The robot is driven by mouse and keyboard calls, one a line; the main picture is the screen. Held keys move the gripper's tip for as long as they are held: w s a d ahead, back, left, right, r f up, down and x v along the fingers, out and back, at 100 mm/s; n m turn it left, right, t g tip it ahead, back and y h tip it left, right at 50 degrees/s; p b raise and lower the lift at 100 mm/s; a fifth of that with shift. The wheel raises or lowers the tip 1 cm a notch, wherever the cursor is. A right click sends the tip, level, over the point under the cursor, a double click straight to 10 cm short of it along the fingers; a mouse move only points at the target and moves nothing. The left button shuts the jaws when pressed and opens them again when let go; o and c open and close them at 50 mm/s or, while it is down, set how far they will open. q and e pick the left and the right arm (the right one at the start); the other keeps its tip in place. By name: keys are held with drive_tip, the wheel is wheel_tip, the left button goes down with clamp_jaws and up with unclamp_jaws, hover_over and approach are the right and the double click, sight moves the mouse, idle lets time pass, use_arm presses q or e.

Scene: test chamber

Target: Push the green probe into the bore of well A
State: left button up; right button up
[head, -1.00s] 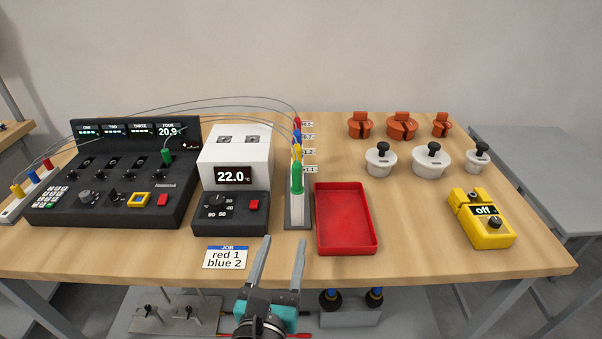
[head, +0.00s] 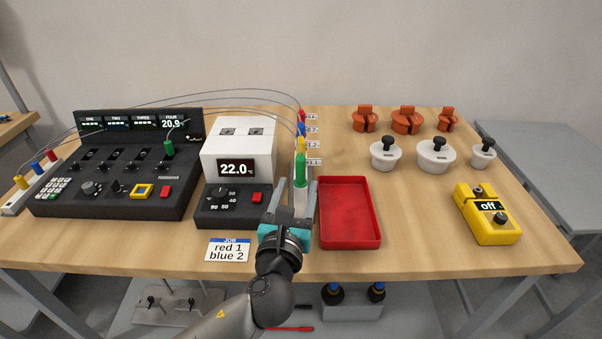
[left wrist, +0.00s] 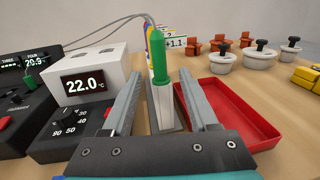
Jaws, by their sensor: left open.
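The green probe (head: 300,170) stands upright in the front place of a narrow rack (head: 309,188), behind which the yellow, blue and red probes stand in a row. My left gripper (head: 296,187) is open, with its fingers on either side of the green probe's lower part. In the left wrist view the green probe (left wrist: 158,65) stands between the open fingers (left wrist: 165,100), and I see no contact. The white block (head: 238,145) to the left reads 22.0 and has two dark openings on top; I cannot read which is well A. My right gripper is not in view.
A red tray (head: 349,238) lies close to the right of the rack. A black control panel (head: 115,190) stands at the left, and thin cables arch from it to the probes. White lidded pots (head: 435,158) and a yellow meter (head: 487,225) stand at the right.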

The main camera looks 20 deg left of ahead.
sight(300, 178)
use_arm(q)
drive_tip(key=shift+w+a+r+b, duration=0.1)
drive_tip(key=shift+w+a+b, duration=0.05)
drive_tip(key=shift+w, duration=1)
drive_tip(key=shift+w+a+b, duration=0.1)
drive_tip(key=shift+w+b, duration=0.05)
drive_tip(key=shift+w, duration=1)
drive_tip(key=shift+c, duration=0.3)
clamp_jaws()
